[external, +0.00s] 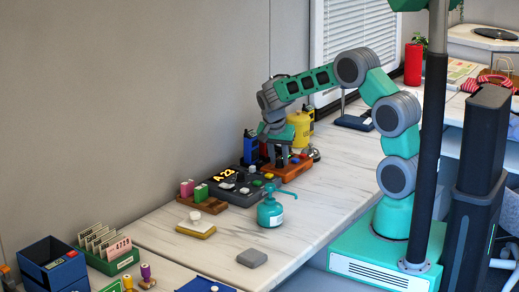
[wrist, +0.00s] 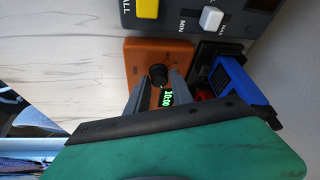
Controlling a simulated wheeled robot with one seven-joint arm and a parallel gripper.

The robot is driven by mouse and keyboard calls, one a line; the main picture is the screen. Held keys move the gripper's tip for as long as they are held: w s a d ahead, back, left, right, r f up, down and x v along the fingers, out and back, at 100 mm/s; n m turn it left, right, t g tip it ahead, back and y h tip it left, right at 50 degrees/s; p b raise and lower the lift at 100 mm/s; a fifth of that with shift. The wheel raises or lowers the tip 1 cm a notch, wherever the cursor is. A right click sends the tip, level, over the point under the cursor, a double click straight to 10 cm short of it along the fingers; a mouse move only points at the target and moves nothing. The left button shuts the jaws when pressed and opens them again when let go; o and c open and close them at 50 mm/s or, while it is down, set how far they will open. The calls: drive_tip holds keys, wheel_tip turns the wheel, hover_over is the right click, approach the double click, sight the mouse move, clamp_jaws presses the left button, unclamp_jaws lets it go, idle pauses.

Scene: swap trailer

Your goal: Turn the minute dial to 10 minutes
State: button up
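The minute dial is a round black knob (wrist: 158,75) on an orange box in the wrist view. A green lit display (wrist: 167,97) beside it shows sideways digits that look like 10:00, partly hidden. My gripper (wrist: 160,82) has its two grey fingertips apart, one at each side of the knob; I cannot tell whether they touch it. In the external view the orange box (external: 297,171) lies on the counter, and my gripper (external: 282,158) points down over it, hiding the knob.
A dark grey panel (external: 232,184) with a lit display and buttons lies left of the orange box. A blue device (external: 250,146) and a yellow canister (external: 302,127) stand close behind. A teal pump bottle (external: 270,212) stands in front.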

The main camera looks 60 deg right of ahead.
drive_tip(key=o, duration=0.4)
drive_tip(key=shift+c, duration=0.2)
drive_tip(key=v, duration=0.7)
drive_tip(key=shift+r, duration=0.4)
drive_tip(key=shift+s+a, duration=0.1)
drive_tip(key=shift+s, duration=0.05)
drive_tip(key=s+a+r+n+t+y+p, duration=0.2)
drive_tip(key=s+a+r+n+p, duration=0.1)
drive_tip(key=s+a+r+n, duration=0.55)
drive_tip(key=s+a+f+n+y+p, duration=0.1)
drive_tip(key=s+a+n, duration=0.5)
drive_tip(key=s, duration=0.6)
drive_tip(key=shift+s+a+f+y, duration=0.35)
drive_tip(key=shift+a+f+y, duration=0.4)
drive_tip(key=shift+f, duration=0.1)
